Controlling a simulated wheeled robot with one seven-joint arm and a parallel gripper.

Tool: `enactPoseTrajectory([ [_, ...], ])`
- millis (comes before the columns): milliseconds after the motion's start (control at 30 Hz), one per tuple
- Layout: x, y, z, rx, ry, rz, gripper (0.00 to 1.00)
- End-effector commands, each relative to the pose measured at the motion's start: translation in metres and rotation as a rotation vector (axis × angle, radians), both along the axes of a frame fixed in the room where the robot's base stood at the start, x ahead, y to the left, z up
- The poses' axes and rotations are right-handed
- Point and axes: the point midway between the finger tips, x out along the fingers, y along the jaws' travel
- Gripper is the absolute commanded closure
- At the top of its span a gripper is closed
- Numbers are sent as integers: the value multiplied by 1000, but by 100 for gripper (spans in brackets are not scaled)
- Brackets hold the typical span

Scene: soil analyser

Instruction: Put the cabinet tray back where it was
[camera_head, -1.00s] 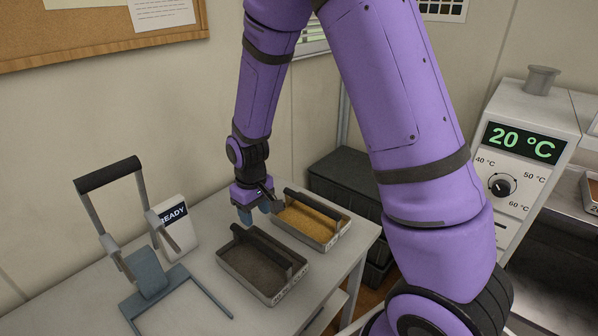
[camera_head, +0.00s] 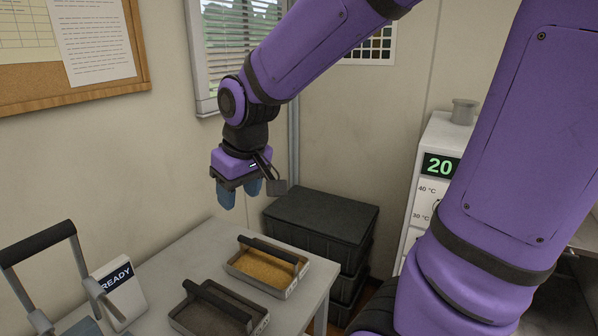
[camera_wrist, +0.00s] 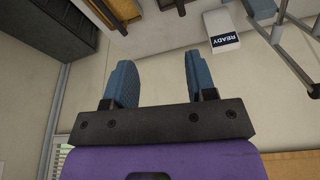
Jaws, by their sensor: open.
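Two shallow grey trays with dark carry handles stand on the white table (camera_head: 188,258). The tray with golden soil (camera_head: 292,284) is near the table's far right corner. The tray with dark brown soil (camera_head: 260,323) is in front of it, partly cut off by the bottom edge. Which one is the cabinet tray I cannot tell. My gripper (camera_head: 239,192) is open and empty in the air above and behind the trays. In the wrist view its blue fingers (camera_wrist: 160,68) are apart with nothing between them. The white cabinet (camera_head: 425,188) showing "20" is partly hidden by my arm.
A READY display (camera_head: 120,290) and a metal frame with a black handle (camera_head: 38,243) stand at the left of the table. Dark stacked crates (camera_head: 322,226) stand on the floor beyond the table's right end. The wall and window blinds are behind my gripper.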

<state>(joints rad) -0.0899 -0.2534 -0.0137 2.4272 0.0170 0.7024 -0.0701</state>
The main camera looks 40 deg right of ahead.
Motion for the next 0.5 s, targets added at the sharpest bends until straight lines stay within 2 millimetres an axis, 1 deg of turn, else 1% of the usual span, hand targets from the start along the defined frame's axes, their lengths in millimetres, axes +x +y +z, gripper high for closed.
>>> enactPoseTrajectory([
  [33, -10, -3, 11, 3, -21, -11, 49],
  [200, -43, -11, 36, 8, -71, -45, 49],
  [400, -84, -19, 59, 13, -130, -86, 49],
  [500, -103, -22, 67, 14, -156, -104, 49],
])
